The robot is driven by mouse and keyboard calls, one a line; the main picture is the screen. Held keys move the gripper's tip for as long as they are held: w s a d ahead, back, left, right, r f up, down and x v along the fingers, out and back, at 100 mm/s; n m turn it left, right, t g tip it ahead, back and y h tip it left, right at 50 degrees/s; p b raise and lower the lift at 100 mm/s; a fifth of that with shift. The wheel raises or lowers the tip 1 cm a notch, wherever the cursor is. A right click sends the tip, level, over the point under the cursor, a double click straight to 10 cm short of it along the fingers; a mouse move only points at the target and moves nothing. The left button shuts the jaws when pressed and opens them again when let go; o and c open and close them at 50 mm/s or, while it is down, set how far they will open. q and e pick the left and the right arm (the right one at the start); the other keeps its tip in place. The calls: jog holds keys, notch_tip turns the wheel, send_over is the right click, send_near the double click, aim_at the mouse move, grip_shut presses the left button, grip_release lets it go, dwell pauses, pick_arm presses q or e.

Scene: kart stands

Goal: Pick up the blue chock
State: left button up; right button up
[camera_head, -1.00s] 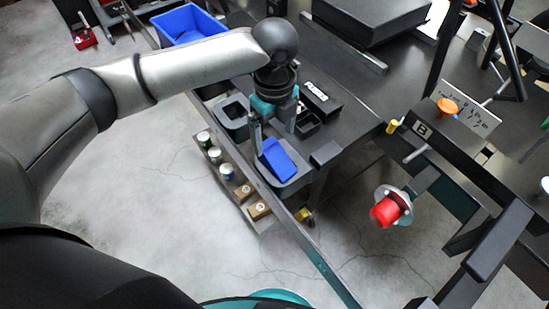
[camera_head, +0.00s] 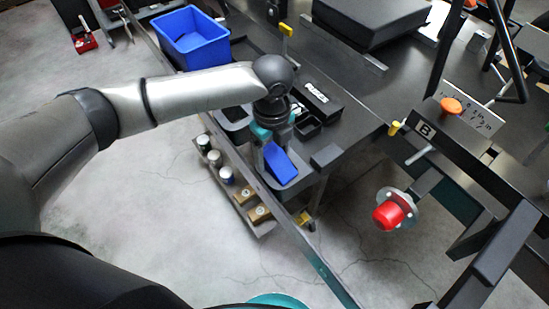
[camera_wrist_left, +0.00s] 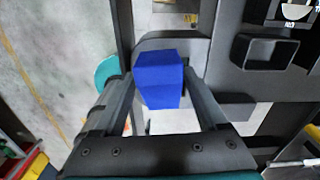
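The blue chock (camera_head: 281,165) sits in a grey holder (camera_head: 302,174) at the near edge of the dark bench. My left gripper (camera_head: 271,151) is lowered over it, pointing down. In the left wrist view the chock (camera_wrist_left: 158,78) lies between the two fingers of the left gripper (camera_wrist_left: 160,95). The fingers are apart, one on each side, and narrow gaps seem to show. Any contact low down is hard to tell. My right gripper is in neither view.
A black box (camera_head: 316,97) and small open black bins stand behind the gripper. A blue bin (camera_head: 194,45) is at upper left. Cans and brown boxes (camera_head: 260,214) sit on a low shelf. A red-capped hub (camera_head: 389,215) is at right.

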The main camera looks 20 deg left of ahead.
pick_arm(q)
grip_shut()
dwell(0.4)
jog(key=shift+r, duration=0.15)
